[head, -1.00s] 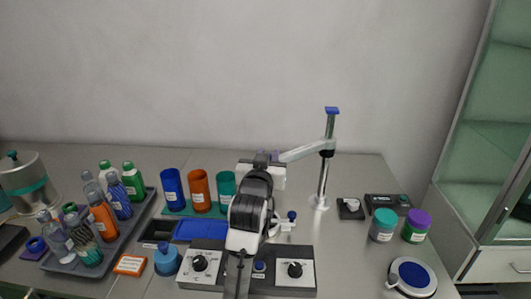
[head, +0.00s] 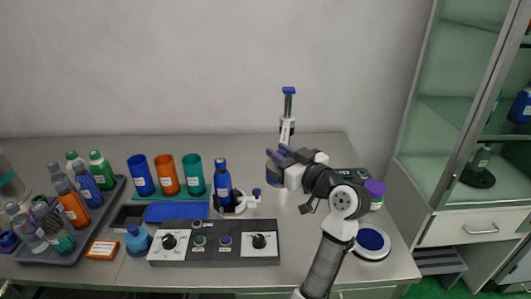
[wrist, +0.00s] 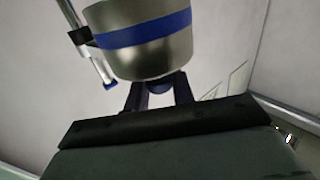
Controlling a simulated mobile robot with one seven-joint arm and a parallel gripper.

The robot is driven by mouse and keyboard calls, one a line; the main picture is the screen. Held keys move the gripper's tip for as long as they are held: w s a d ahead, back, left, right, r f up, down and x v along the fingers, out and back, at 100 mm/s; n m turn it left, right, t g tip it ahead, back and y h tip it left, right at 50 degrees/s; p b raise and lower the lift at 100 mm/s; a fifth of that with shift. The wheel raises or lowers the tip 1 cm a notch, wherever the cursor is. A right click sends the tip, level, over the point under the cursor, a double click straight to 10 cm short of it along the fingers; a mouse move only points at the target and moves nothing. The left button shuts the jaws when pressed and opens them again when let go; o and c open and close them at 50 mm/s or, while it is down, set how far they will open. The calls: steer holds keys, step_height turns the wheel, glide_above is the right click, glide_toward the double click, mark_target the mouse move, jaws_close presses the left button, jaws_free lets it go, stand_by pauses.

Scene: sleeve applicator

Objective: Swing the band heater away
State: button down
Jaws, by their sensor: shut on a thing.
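The band heater (wrist: 145,45) is a metal cup-like ring with a blue stripe, large in the wrist view. My gripper (wrist: 158,96) is shut on its small dark blue knob (wrist: 159,87). In the head view my gripper (head: 280,157) is in front of the post (head: 287,120) with a blue top, and largely hides the heater and its swing arm. A blue bottle (head: 222,184) stands upright in a white holder (head: 238,205) to the left, with nothing over it.
A control panel (head: 215,243) with knobs lies in front of the holder. Blue, orange and teal cups stand back left, beside a tray (head: 118,200) of bottles. A purple-lidded jar (head: 375,193) and a round blue-topped disc (head: 371,241) are at the right.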

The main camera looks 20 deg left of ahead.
steer(key=shift+w+d+n+g+y+b, duration=0.2)
steer(key=shift+d+n+g+y, duration=0.25)
steer(key=shift+d, duration=0.3)
steer(key=shift+w+d+n+g+y+b, duration=0.15)
steer(key=shift+d+n+g+y, duration=0.15)
steer(key=shift+d+g, duration=0.35)
steer(key=shift+d, duration=0.15)
steer(key=c, duration=1.2)
jaws_free()
steer(key=b+v, duration=0.3)
steer(key=v, duration=1.1)
steer(key=shift+s+b, duration=0.1)
steer(key=shift+b, duration=0.3)
